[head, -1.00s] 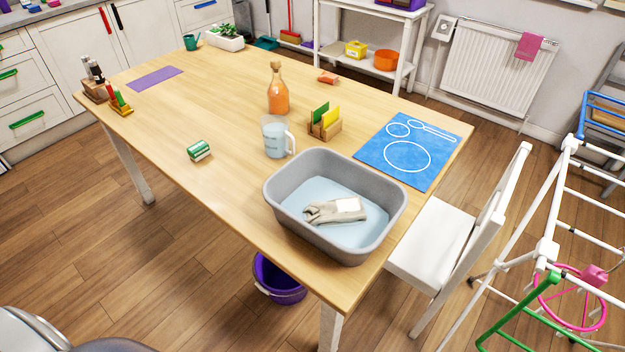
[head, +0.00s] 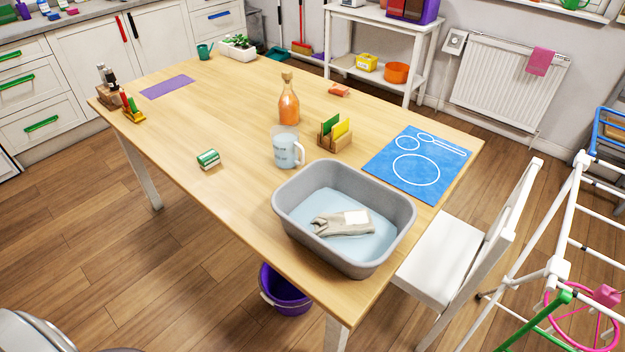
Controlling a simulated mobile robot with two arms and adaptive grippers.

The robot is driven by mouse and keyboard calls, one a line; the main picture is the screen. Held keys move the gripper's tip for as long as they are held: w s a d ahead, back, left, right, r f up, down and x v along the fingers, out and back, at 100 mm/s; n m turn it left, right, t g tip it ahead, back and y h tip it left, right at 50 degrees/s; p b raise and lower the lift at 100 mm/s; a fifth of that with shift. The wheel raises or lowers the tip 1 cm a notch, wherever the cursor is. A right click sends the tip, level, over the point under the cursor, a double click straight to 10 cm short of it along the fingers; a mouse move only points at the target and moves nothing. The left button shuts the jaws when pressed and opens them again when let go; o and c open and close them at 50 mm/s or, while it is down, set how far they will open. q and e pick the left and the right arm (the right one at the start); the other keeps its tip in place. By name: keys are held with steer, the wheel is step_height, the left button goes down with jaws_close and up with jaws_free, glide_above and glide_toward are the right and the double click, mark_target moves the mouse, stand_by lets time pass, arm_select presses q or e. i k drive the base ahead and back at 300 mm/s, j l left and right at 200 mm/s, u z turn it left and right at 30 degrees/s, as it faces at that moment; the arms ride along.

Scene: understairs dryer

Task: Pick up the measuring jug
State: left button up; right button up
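The measuring jug (head: 286,150) is clear with a pale blue tint and a whitish handle on its right side. It stands upright on the wooden table (head: 225,120), behind the grey basin and in front of the orange bottle. Neither of my grippers shows in the head view.
Near the jug are an orange bottle (head: 289,108), a wooden holder (head: 334,143) with green and yellow pieces, and a green-and-white block (head: 208,159). A white chair (head: 445,260) stands at the right.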

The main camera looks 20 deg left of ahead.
mark_target(286, 146)
steer(key=j+z, duration=0.2)
steer(key=j, duration=0.45)
steer(key=k+j+z, duration=0.2)
steer(key=j, duration=0.45)
steer(key=j+z, duration=0.2)
steer(key=j, duration=0.45)
